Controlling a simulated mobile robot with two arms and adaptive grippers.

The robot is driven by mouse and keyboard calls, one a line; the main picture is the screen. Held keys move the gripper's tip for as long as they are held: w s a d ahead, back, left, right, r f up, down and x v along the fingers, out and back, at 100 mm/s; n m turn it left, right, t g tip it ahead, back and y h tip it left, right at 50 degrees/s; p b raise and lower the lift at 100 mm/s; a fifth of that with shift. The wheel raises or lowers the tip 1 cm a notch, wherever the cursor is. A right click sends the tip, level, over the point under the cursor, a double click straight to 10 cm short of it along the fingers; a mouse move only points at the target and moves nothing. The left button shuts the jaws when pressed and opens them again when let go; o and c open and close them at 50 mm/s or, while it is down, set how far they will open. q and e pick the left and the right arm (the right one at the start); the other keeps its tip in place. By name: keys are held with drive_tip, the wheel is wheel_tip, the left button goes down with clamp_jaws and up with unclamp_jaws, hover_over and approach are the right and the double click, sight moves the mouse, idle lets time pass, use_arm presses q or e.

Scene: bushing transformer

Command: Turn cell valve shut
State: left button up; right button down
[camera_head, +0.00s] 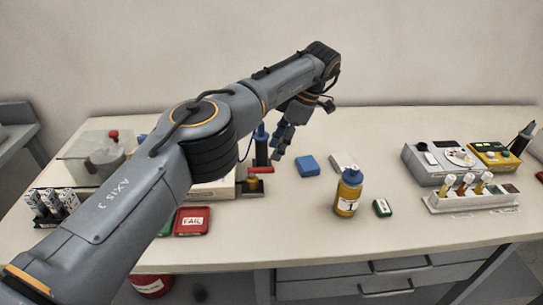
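A small valve with a red lever handle (261,169) and a brass-coloured body (253,184) stands near the middle of the bench, beside a pale box-like unit. The red handle lies roughly level, pointing sideways. My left arm comes in from the left across the view. My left gripper (279,152) hangs fingers down, just above and to the right of the red handle in the picture. It looks apart from the handle, but depth is hard to judge. The fingers are seen side-on, so their opening is unclear. My arm hides part of the unit behind it. My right gripper is out of view.
A red FAIL box (192,221) lies in front. A vial rack (470,199) and grey device (436,162) are at the right. The front centre is clear.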

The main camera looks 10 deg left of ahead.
use_arm(q)
drive_tip(key=shift+v, duration=0.85)
